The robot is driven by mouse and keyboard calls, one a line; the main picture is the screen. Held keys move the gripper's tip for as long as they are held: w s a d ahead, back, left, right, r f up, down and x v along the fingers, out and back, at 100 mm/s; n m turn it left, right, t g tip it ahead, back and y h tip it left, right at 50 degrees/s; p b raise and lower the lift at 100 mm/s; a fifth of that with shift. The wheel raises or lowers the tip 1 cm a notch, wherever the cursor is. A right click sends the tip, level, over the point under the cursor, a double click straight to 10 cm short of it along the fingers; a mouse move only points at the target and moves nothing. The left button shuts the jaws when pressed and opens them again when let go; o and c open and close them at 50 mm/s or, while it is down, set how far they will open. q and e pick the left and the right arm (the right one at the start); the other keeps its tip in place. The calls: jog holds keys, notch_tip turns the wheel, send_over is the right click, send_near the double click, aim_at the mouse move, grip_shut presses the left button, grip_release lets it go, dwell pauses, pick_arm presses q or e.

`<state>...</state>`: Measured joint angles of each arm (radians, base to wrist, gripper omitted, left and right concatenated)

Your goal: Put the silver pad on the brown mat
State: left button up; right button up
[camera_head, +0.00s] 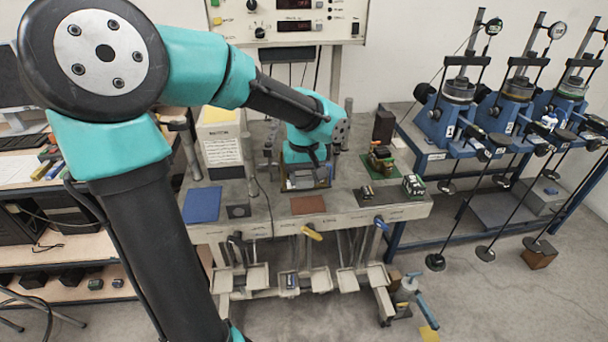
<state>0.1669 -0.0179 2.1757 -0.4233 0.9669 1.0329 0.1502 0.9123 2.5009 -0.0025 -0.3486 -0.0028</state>
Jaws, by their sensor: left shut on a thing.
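The brown mat (308,205) lies flat near the front edge of the white workbench (345,222), and its surface looks bare. My left gripper (307,183) points down just behind the mat, low over the bench. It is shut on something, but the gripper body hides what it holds. I cannot make out the silver pad for certain anywhere. My right gripper is not in view.
Left of the brown mat lie a dark grey square (238,211) and a blue mat (202,205). Blue lever machines (455,110) stand farther right.

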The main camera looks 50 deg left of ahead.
pick_arm(q)
jog(key=s+d+f, duration=0.6)
jog(key=s+d, duration=0.1)
jog(key=d, duration=0.3)
jog(key=shift+s, duration=0.2)
jog(key=shift+w+a+f, duration=0.1)
send_over(308, 207)
jog(key=shift+s+d+f, duration=0.25)
jog(key=shift+d+f, duration=0.05)
jog(key=shift+f, duration=0.4)
jog(key=shift+w+a, duration=0.25)
jog(key=shift+f, duration=1.8)
